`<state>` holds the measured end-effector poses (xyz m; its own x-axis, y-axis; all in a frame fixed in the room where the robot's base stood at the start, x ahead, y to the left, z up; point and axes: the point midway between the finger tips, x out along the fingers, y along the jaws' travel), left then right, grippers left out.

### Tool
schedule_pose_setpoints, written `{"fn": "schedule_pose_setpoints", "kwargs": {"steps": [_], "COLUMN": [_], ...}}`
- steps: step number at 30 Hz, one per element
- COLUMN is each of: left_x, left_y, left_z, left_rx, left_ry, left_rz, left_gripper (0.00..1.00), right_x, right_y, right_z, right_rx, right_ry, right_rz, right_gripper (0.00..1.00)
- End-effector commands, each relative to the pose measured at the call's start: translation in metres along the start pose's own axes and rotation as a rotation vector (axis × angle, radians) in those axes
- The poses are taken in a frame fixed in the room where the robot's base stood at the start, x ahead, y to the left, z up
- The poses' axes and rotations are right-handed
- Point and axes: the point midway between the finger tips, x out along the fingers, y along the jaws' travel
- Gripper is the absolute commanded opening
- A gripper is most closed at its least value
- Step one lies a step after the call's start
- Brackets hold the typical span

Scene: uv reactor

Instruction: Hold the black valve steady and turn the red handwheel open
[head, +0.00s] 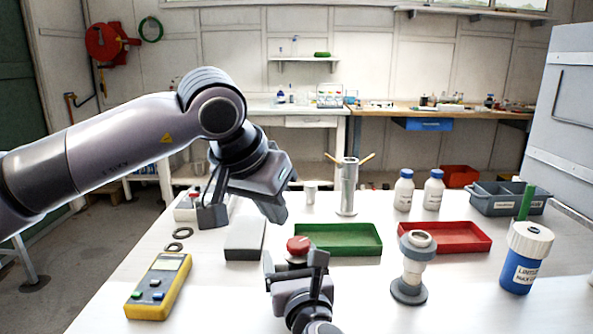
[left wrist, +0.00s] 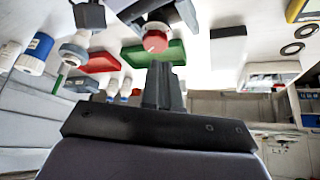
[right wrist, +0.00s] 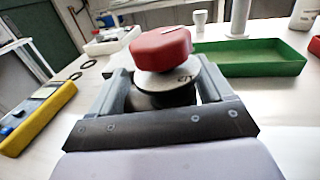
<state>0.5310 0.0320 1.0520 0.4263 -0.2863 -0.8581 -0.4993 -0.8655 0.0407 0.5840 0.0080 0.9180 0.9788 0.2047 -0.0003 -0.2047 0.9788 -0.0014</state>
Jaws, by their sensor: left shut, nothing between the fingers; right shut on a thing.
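The red handwheel (head: 298,245) sits on top of the black valve (right wrist: 160,98), with a pale lettered disc between them. The handwheel also shows in the left wrist view (left wrist: 155,42) and the right wrist view (right wrist: 161,46). My right gripper (head: 293,265) is shut on the black valve, one finger on each side below the disc. The valve's lower part is hidden by the gripper. My left gripper (head: 276,213) is shut and empty, above and a little left of the handwheel. Its closed fingers (left wrist: 163,85) show in the left wrist view, apart from the handwheel.
A grey block (head: 245,240) and a yellow meter (head: 158,288) lie to the left. A green tray (head: 340,253) is behind the valve, a red tray (head: 470,238) farther right. A grey flanged fitting (head: 410,270) and a blue-white jar (head: 525,258) stand right.

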Motion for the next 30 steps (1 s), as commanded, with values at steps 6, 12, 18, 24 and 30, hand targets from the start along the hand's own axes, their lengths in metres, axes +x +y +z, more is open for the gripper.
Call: {"fn": "schedule_pose_setpoints", "kwargs": {"steps": [6,12,18,24,30], "left_x": [0.006,0.028,0.048,0.059,0.061], "left_y": [-0.008,-0.008,-0.009,-0.008,-0.008], "left_z": [0.003,0.015,0.026,0.032,0.033], "left_rx": [0.001,0.001,-0.001,0.001,0.001], "left_ry": [-0.004,-0.005,-0.003,-0.002,-0.001], "left_rz": [0.003,0.003,0.002,0.002,0.002], "left_gripper": [0.0,0.0,0.0,0.0,0.0], "right_x": [0.0,0.0,0.0,0.0,0.0], "right_y": [-0.001,-0.001,0.0,0.0,0.0], "right_z": [-0.002,-0.002,-0.002,-0.002,-0.002], "right_rx": [-0.002,-0.001,-0.001,-0.001,0.0], "right_ry": [0.004,0.004,0.004,0.004,0.004], "right_rz": [-0.002,-0.001,-0.001,0.0,0.0], "right_gripper": [0.39,0.39,0.39,0.39,0.39]}}
